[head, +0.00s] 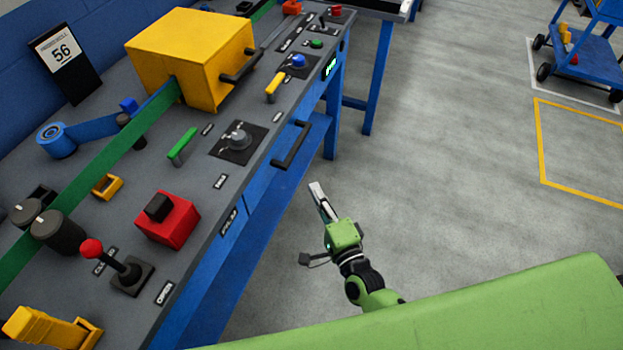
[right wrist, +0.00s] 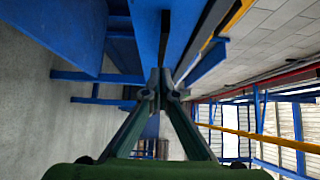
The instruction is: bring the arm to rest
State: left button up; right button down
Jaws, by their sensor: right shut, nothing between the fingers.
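My right gripper (head: 319,193) is in the head view, on a green arm that comes up from the bottom. It is beside the front edge of the workbench (head: 228,207), over the floor, and looks apart from the bench. In the right wrist view the fingers (right wrist: 160,82) come together at their tips with nothing between them. Blue bench parts show beyond the tips. My left gripper is in neither view.
The bench top carries a red joystick (head: 92,248), a red block (head: 170,222), a grey knob (head: 239,138) and a yellow box (head: 190,55). A black drawer handle (head: 290,145) juts from the bench front. Open floor (head: 440,170) lies to the right; a blue cart (head: 590,50) stands beyond.

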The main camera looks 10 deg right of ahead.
jog(key=s, duration=0.2)
jog(key=s+d, duration=0.1)
jog(key=s, duration=0.2)
jog(key=shift+s+d+p, duration=0.1)
jog(key=shift+p, duration=0.25)
jog(key=s+d+f+n+g, duration=0.2)
jog(key=s+f+n+g, duration=0.25)
jog(key=f, duration=0.85)
jog(key=s+d+f+n+g, duration=0.25)
jog(key=s+f+n, duration=0.3)
jog(key=f, duration=0.75)
jog(key=s+d+f+n+g+h, duration=0.1)
jog(key=s+d+f+n+g, duration=0.1)
jog(key=s+f, duration=0.3)
jog(key=s+d+f+n+g+h, duration=0.1)
jog(key=s+d+f+n+g, duration=0.1)
jog(key=s, duration=1.1)
jog(key=s+d+f+n+g+h, duration=0.1)
jog(key=s+f+n+g, duration=0.3)
jog(key=s+f, duration=0.5)
jog(key=shift+s+d+g, duration=0.5)
jog(key=shift+d+g, duration=0.3)
jog(key=shift+d, duration=0.05)
